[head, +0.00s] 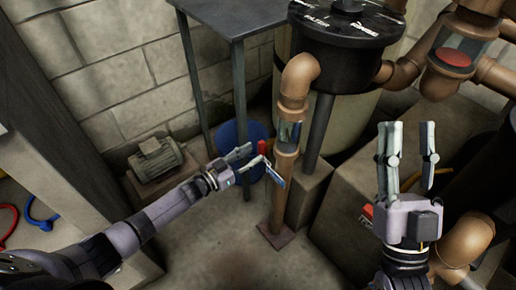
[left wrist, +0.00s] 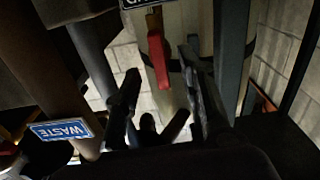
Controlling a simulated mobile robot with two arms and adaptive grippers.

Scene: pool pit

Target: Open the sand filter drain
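The sand filter is a tan tank (head: 345,110) with a black valve top (head: 348,30). A red lever handle (head: 264,147) shows low beside the copper pipe in the head view. In the left wrist view the red handle (left wrist: 158,58) hangs below a dark label, between the lines of my fingers and beyond their tips. My left gripper (head: 257,156) is open beside the handle; I cannot tell whether it touches. Its two fingers stand apart in the left wrist view (left wrist: 163,85). My right gripper (head: 408,138) is open and empty, raised at the right.
A blue WASTE tag (head: 274,174) is by the vertical copper pipe (head: 282,190); it also shows in the left wrist view (left wrist: 62,129). A metal table (head: 236,15), a blue round object (head: 228,136) and a motor (head: 156,158) stand behind. Bare floor lies in front.

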